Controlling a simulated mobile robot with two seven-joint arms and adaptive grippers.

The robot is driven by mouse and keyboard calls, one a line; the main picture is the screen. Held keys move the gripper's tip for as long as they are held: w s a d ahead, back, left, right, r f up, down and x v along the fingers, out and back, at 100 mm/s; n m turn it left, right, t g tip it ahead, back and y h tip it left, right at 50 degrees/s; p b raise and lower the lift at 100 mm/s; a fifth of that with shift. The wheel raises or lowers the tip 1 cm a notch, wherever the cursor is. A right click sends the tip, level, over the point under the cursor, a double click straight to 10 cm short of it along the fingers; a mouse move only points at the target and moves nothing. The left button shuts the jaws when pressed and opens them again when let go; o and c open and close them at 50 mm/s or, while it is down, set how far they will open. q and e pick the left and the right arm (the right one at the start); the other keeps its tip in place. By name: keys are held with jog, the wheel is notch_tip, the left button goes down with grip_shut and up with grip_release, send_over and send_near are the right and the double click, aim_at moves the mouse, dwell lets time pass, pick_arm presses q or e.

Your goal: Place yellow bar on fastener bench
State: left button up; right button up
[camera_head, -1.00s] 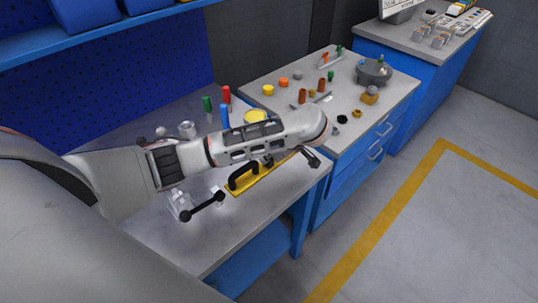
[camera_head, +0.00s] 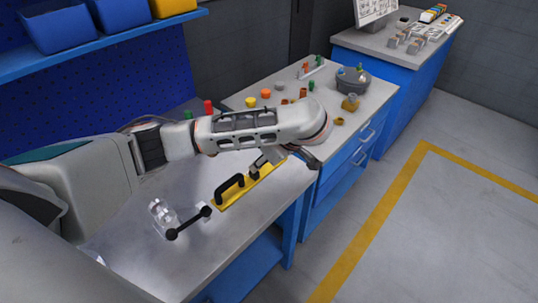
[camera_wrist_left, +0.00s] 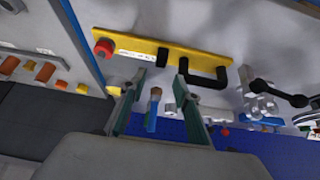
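The yellow bar (camera_head: 232,199) lies on the near grey workbench and carries a black handle; my gripper and wrist partly cover its far end. In the left wrist view the bar (camera_wrist_left: 135,41) lies beyond the fingertips, with the black handle at right and a red knob at left. My left gripper (camera_wrist_left: 156,88) is open, with two separated fingers and nothing seen between them. In the head view the left gripper (camera_head: 262,164) is beside the bar's far end; contact cannot be told. The bench with small fasteners (camera_head: 328,98) stands beyond, with blue drawers. The right gripper is not in view.
A black rod with ball ends (camera_head: 188,223) and a clear object (camera_head: 161,213) stand near the bar. The fastener bench holds small coloured parts and a grey round container (camera_head: 352,80). A blue shelf (camera_head: 95,48) hangs at upper left. Floor at right is clear.

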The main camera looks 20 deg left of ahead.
pick_arm(q)
jog(key=shift+v, duration=2.65)
